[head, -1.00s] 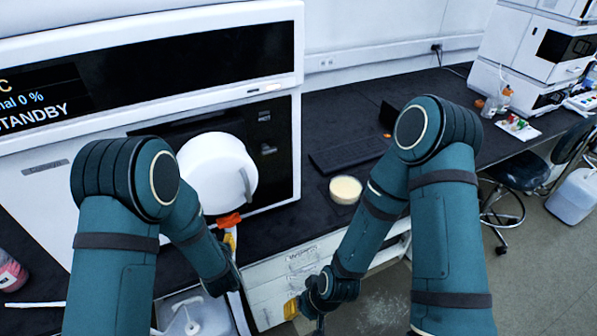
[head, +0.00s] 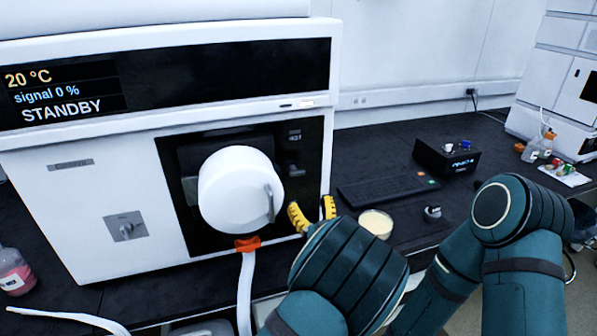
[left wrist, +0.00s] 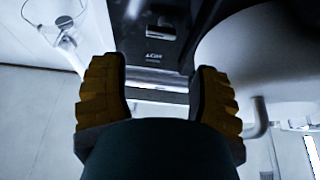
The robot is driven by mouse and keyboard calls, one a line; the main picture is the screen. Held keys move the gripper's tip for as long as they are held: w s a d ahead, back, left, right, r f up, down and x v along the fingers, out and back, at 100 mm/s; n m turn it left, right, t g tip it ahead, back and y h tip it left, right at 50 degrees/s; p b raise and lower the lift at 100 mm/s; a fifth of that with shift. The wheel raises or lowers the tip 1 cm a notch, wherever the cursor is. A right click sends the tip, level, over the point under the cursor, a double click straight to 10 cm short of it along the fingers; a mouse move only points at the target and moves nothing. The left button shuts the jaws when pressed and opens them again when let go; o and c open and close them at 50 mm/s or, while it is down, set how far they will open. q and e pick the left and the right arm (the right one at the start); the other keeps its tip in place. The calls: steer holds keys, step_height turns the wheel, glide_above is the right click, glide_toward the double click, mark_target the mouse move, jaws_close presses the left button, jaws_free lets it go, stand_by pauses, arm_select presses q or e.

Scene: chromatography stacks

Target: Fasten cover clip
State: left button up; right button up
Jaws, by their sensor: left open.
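The round white cover (head: 235,190) sits on the black front panel of the white instrument, with a curved handle at its right side. It also fills the right of the left wrist view (left wrist: 255,55). A small dark latch (head: 292,168), which looks like the clip, is on the panel right of the cover; a similar part shows beyond the fingers in the left wrist view (left wrist: 160,32). My left gripper (head: 312,211) has yellow fingers, open and apparently empty, just right of the cover and below the latch. My right gripper is out of view.
An orange piece and white tube (head: 246,275) hang below the cover. A keyboard (head: 388,188), a black box (head: 446,158) and a cream-filled dish (head: 376,223) are on the dark bench to the right. A pink bottle (head: 14,272) stands at far left.

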mark_target(298, 174)
arm_select(q)
steer(key=x, duration=1)
steer(key=shift+w+a, duration=0.15)
steer(key=shift+w, duration=0.25)
steer(key=shift+o, duration=0.2)
steer(key=shift+b, duration=0.3)
steer(key=c, duration=1)
